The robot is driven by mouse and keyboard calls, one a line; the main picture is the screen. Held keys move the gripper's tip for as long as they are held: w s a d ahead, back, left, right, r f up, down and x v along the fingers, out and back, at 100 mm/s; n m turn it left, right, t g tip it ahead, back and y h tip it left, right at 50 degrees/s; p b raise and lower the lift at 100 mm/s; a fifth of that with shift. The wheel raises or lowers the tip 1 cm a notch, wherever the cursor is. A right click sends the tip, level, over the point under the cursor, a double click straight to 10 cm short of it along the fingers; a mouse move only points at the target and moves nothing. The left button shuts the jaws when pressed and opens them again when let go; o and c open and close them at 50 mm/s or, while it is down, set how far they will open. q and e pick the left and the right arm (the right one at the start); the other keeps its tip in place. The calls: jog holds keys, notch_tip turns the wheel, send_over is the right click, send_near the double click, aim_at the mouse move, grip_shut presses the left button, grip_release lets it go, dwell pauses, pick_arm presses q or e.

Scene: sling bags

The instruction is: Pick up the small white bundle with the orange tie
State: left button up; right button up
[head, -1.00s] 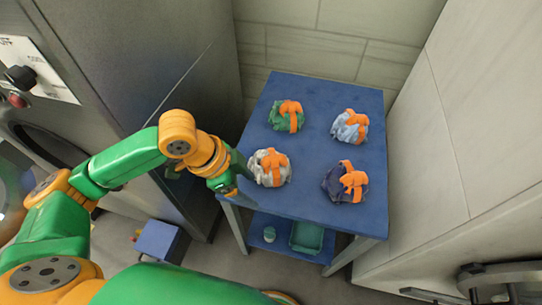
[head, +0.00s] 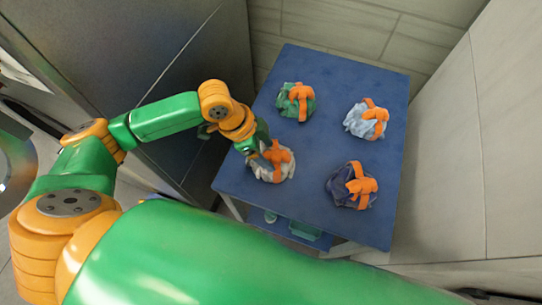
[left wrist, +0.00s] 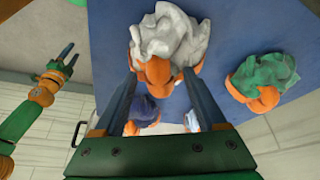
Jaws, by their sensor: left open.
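The small white bundle with the orange tie (head: 271,170) sits at the near left of the blue table. My left gripper (head: 259,150) is right at its upper left side and covers a little of it. In the left wrist view the white bundle (left wrist: 172,32) lies just ahead of the open left fingers (left wrist: 160,78), with its orange tie between the fingertips. I cannot tell whether the fingers touch it. My right gripper (left wrist: 68,55) shows at the left of the left wrist view, its fingers apart and empty, away from the table.
The blue table (head: 310,145) also holds a green bundle (head: 296,102), a light blue bundle (head: 366,119) and a navy bundle (head: 352,186), each with an orange tie. Walls stand close behind and to the right. A teal bin (head: 305,231) is on the lower shelf.

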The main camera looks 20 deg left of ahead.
pick_arm(q)
jog(key=shift+r, duration=0.1)
grip_shut()
dwell(1.2)
